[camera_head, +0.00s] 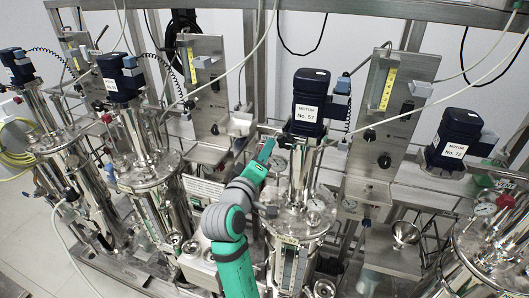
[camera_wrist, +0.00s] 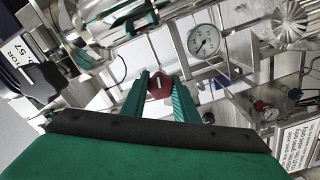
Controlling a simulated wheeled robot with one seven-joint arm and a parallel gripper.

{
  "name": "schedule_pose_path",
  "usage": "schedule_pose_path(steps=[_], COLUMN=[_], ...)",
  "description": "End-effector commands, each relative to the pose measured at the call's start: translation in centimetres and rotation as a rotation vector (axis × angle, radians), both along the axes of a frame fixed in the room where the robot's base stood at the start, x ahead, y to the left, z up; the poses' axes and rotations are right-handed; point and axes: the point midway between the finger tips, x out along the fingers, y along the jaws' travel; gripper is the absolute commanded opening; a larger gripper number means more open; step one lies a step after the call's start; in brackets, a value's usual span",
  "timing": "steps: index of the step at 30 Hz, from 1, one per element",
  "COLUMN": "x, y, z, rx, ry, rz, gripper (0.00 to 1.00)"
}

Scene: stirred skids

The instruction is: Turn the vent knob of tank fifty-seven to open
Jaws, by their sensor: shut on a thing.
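Tank fifty-seven (camera_head: 300,212) is a steel vessel under a dark blue motor (camera_head: 311,88) labelled No. 57. The motor with its label also shows at the left of the wrist view (camera_wrist: 25,68). A small red knob (camera_wrist: 159,86) with a pale mark sits between my fingertips in the wrist view. My gripper (camera_wrist: 161,80) is shut on this knob, one green finger on each side. In the head view my gripper (camera_head: 268,148) reaches up beside the stand under motor 57, and the knob is hidden there. Whether the knob stands open or closed cannot be told.
A round pressure gauge (camera_wrist: 203,41) is close to the right of my fingers. Smaller red and blue knobs (camera_wrist: 262,107) lie farther right. Another tank with motor No. 72 (camera_head: 462,138) stands right, and more tanks (camera_head: 145,175) stand left. Hoses hang overhead.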

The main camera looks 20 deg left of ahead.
Motion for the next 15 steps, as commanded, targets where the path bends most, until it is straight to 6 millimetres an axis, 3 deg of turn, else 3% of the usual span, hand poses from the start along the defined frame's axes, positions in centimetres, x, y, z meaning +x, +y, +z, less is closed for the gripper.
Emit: schedule_pose_path(steps=[15], x=[0.0], y=[-0.02], z=[-0.22], rx=[-0.432], ry=[0.019], rz=[0.0], gripper=[0.04])
